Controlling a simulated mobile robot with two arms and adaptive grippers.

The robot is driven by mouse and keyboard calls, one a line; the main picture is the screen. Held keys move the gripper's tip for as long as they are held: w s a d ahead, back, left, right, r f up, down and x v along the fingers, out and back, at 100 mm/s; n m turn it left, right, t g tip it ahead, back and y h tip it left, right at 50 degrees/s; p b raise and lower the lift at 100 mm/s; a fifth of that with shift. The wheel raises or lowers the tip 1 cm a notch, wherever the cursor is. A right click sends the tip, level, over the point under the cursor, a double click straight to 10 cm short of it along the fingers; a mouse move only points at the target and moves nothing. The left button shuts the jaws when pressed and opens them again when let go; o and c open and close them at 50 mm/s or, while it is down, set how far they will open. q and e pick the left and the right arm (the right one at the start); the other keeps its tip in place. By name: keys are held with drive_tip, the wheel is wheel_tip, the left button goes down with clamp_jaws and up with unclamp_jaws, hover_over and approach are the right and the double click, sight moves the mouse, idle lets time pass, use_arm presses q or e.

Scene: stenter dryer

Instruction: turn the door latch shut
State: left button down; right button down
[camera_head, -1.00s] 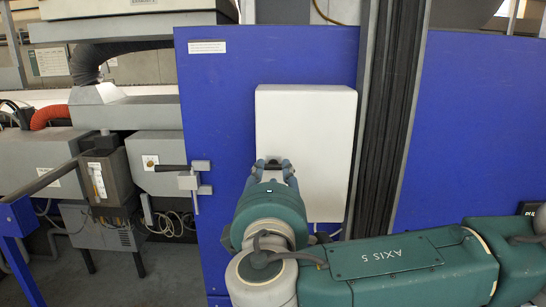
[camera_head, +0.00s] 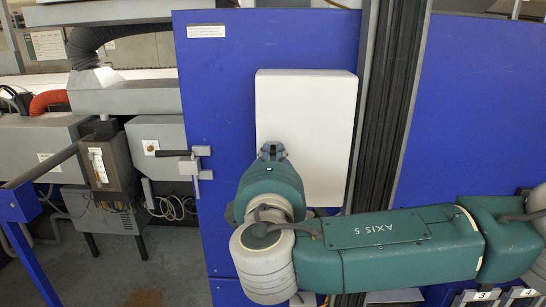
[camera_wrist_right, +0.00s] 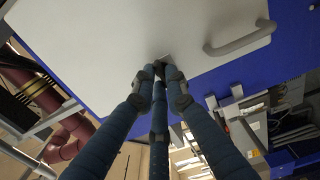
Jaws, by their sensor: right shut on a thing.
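A white cabinet door (camera_head: 305,115) is mounted on the blue panel in the head view. Its white face (camera_wrist_right: 130,30) fills the upper part of the wrist view. My right gripper (camera_head: 271,150) is at the lower left part of the white door, fingers close together. In the wrist view the gripper's fingertips (camera_wrist_right: 161,74) are shut on a small door latch (camera_wrist_right: 166,57), mostly hidden between them. How far the latch is turned cannot be told. My left gripper is not in view.
A grey bar handle (camera_wrist_right: 238,42) stands out from the white door. The blue panel (camera_head: 220,80) has a grey latch bracket with a dark lever (camera_head: 176,153) at its left edge. A dark ribbed column (camera_head: 386,110) stands right of the white door.

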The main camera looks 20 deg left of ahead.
drive_tip(key=n+b, duration=0.2)
drive_tip(key=b, duration=0.1)
drive_tip(key=n+b, duration=0.2)
drive_tip(key=b, duration=0.2)
drive_tip(key=shift+f, duration=0.3)
drive_tip(key=n+b, duration=0.1)
drive_tip(key=n, duration=0.2)
drive_tip(key=shift+a+r, duration=0.1)
drive_tip(key=n+b, duration=0.1)
drive_tip(key=n, duration=0.2)
drive_tip(key=shift+n, duration=0.4)
drive_tip(key=n, duration=0.2)
drive_tip(key=shift+n, duration=0.4)
drive_tip(key=n, duration=0.4)
drive_tip(key=c, duration=1.8)
unclamp_jaws()
drive_tip(key=shift+a, duration=0.1)
